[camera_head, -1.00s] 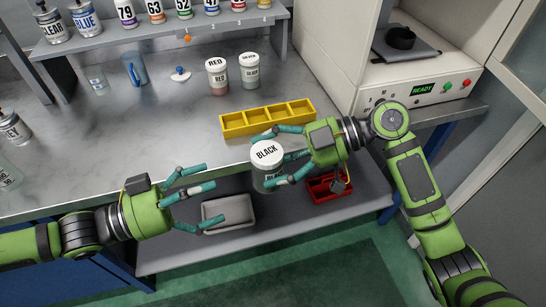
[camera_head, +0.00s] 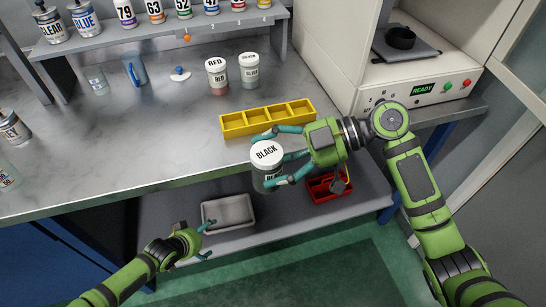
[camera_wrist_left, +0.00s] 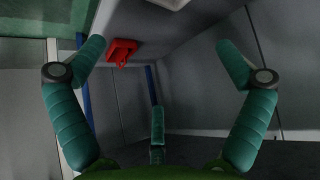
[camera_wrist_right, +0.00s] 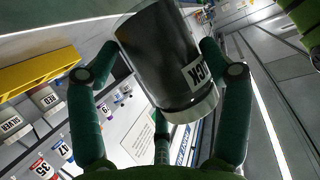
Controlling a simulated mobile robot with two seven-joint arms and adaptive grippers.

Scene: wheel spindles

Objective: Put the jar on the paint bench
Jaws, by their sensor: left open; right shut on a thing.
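The jar (camera_head: 268,168) has a white lid marked BLACK and dark contents. My right gripper (camera_head: 282,160) is shut on it and holds it in front of the bench's front edge. The jar fills the middle of the right wrist view (camera_wrist_right: 170,65), between the fingers. The paint bench (camera_head: 150,135) has a grey marbled top. My left gripper (camera_head: 208,240) is open and empty, low in front of the lower shelf; its spread fingers show in the left wrist view (camera_wrist_left: 160,75).
A yellow divided tray (camera_head: 268,118) lies near the bench's front edge. RED (camera_head: 217,78) and SILVER (camera_head: 249,72) jars stand behind it. A grey tray (camera_head: 228,213) and a red caddy (camera_head: 328,186) sit on the lower shelf. The bench's left middle is clear.

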